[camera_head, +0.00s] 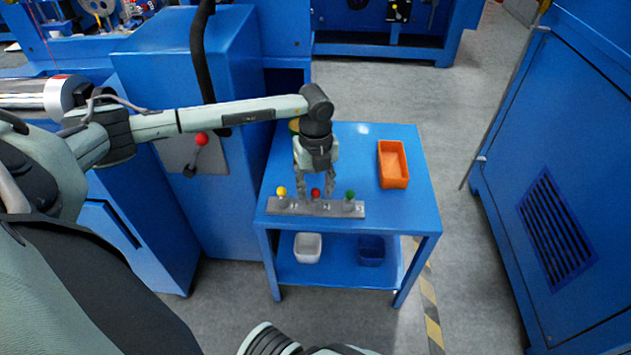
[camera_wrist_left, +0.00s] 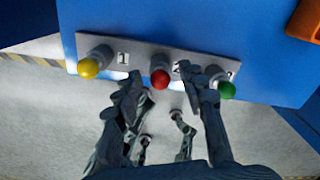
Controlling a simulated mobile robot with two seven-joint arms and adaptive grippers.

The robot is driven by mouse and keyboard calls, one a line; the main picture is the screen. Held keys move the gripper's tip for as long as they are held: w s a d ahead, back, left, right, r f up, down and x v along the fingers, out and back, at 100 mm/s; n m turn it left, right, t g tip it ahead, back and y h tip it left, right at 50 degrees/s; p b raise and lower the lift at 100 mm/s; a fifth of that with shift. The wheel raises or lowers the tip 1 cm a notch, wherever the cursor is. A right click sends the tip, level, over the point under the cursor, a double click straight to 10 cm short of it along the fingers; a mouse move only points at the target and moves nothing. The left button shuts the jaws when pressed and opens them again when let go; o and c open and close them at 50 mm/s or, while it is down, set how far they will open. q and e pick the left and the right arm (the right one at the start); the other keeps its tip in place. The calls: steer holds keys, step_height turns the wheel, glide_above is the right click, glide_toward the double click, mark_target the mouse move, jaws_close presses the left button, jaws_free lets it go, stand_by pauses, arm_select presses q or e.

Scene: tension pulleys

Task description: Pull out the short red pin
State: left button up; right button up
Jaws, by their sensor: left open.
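The red pin (camera_head: 316,194) has a round red knob and stands in the middle of a grey plate (camera_head: 300,208) at the table's near edge. A yellow-knobbed pin (camera_head: 282,191) is to its left and a green-knobbed pin (camera_head: 350,195) to its right. My left gripper (camera_head: 315,190) points down over the red pin, fingers apart. In the left wrist view the red knob (camera_wrist_left: 160,79) lies between the open fingertips (camera_wrist_left: 162,76), with no clear contact. The right finger partly covers the plate's markings and comes near the green knob (camera_wrist_left: 226,90).
An orange tray (camera_head: 394,184) sits at the right of the blue table (camera_head: 355,150). A white bin (camera_head: 308,256) and a dark blue bin (camera_head: 371,258) are on the lower shelf. Blue machine cabinets stand at both sides. The floor right of the table is clear.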

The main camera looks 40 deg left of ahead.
mark_target(316, 190)
arm_select(q)
steer(key=shift+c, duration=0.4)
jaws_close()
steer(key=shift+r, duration=0.1)
steer(key=shift+r+p, duration=0.45)
steer(key=shift+r+p, duration=0.9)
steer(key=shift+r, duration=0.3)
stand_by(0.4)
steer(key=shift+r+p, duration=0.45)
steer(key=shift+r, duration=0.1)
